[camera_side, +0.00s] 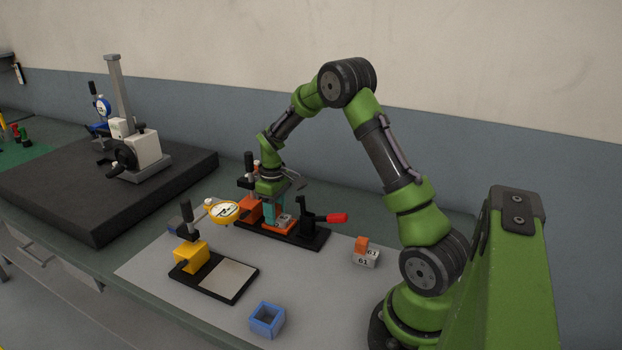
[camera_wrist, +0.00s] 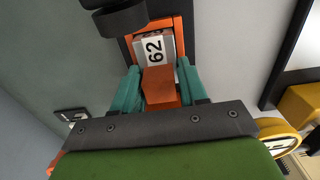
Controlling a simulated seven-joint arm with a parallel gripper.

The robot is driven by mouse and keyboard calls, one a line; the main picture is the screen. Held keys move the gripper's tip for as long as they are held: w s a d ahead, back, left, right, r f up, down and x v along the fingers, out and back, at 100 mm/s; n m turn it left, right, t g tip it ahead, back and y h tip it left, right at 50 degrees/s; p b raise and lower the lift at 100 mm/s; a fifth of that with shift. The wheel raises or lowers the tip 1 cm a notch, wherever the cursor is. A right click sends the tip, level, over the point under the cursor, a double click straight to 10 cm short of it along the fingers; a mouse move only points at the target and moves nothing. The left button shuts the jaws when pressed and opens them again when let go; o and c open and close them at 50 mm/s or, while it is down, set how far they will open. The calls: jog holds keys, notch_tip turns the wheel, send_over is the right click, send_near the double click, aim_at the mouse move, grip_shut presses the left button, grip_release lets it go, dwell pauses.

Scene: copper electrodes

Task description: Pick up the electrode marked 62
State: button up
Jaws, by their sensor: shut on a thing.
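The electrode marked 62 (camera_wrist: 153,48) shows in the wrist view as a pale block with a black 62 and a copper-orange part. It sits inside an orange frame, and I cannot tell whether it is lifted off its seat. My gripper (camera_wrist: 161,88) has its teal fingers shut on either side of the copper part. In the side view my gripper (camera_side: 270,212) points down at the orange seat (camera_side: 279,228) on a black fixture base, and its fingers partly hide the electrode.
A toggle clamp with a red handle (camera_side: 331,218) stands right beside the seat. Another electrode (camera_side: 366,257), marked 61, stands to the right. A dial gauge on a yellow stand (camera_side: 191,256) is at the front left. A blue open box (camera_side: 267,320) stands at the front, with bare mat around it.

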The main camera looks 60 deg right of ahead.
grip_shut()
jog(key=shift+r, duration=0.15)
